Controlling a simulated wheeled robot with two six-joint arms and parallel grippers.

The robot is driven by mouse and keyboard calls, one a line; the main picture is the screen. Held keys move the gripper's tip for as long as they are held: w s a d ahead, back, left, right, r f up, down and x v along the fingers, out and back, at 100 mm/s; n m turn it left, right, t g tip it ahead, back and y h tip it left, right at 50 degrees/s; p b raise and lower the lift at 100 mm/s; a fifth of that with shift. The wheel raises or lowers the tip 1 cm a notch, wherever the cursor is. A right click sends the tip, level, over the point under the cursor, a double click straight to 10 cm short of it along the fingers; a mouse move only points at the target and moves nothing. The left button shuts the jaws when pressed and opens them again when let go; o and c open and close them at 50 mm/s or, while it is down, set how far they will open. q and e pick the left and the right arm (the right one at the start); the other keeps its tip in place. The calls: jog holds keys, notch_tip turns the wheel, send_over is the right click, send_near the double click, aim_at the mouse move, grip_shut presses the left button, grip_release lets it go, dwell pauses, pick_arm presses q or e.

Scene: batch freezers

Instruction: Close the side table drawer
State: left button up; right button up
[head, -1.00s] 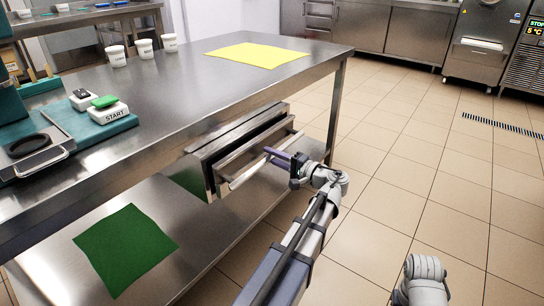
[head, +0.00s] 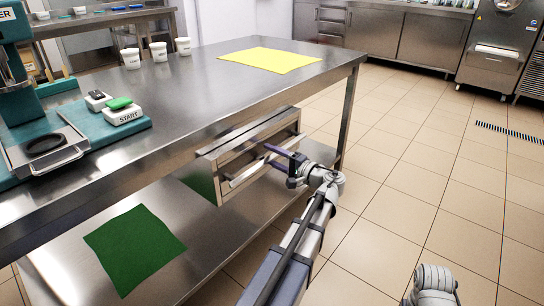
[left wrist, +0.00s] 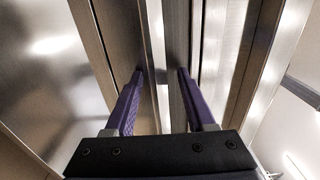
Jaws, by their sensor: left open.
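The side table drawer (head: 226,166) is a steel box under the tabletop of the steel table (head: 185,95). Its front looks nearly flush with its housing; whether a small gap remains I cannot tell. A long bar handle (head: 242,177) runs along the front. My left gripper (head: 267,154) is at the handle's far part, fingers pointing at the front. In the left wrist view its purple fingers (left wrist: 161,76) are apart, with steel edges of the drawer front between and beyond them. Whether they touch is unclear. My right gripper is out of view; only a grey right-arm link shows.
A green sheet (head: 135,248) lies on the lower shelf (head: 205,235). On the tabletop are a yellow sheet (head: 270,60), white tubs (head: 158,54) and a START button box (head: 124,114). The tiled floor (head: 420,180) to the right is free.

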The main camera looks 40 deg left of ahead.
pick_arm(q)
jog(key=d, duration=0.8)
jog(key=shift+s, duration=0.15)
dwell(0.4)
jog(key=s+d+f+m+h+p, duration=0.1)
jog(key=s+d+f+h+p, duration=0.35)
jog(key=d, duration=0.65)
jog(key=s+d+f+m+h+p, duration=0.15)
jog(key=s+d+h+p, duration=0.4)
jog(key=d, duration=0.65)
jog(key=s+d+f+m+h+p, duration=0.1)
jog(key=s+d+f+h+p, duration=0.2)
jog(key=s+d+h, duration=0.6)
jog(key=w+d+r+y+p, duration=0.1)
jog(key=r+p, duration=1.7)
jog(key=w+d+r+y+p, duration=0.1)
jog(key=w+r+p, duration=0.1)
jog(key=r+p, duration=1.7)
jog(key=shift+d+r+g, duration=0.15)
jog(key=shift+g, duration=0.25)
jog(key=shift+w, duration=0.1)
